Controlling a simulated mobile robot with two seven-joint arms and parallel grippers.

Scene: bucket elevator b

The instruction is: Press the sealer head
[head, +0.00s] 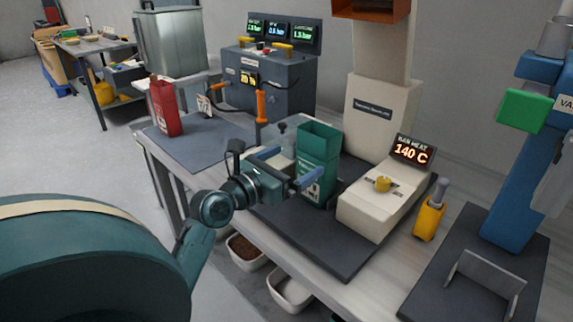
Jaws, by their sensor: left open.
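The sealer (372,205) is a low cream unit on a dark mat, with a yellow knob (383,184) on top. Its display (411,151) reads BAR HEAT 140 C. I cannot tell which part of it is the pressing head. A green open-topped bag (318,150) stands upright just left of the sealer. My left gripper (287,168) is open, at the left of the bag. Its nearer blue finger overlaps the bag's front in the head view; I cannot tell whether it touches. My right gripper is not in view.
A red bag (165,108) stands on the left mat. A grey control box (268,85) with orange handles is behind. A cream column (382,110) rises behind the sealer. A yellow holder (429,219) and a blue stand (520,170) are at the right. White bins (290,294) sit below the table edge.

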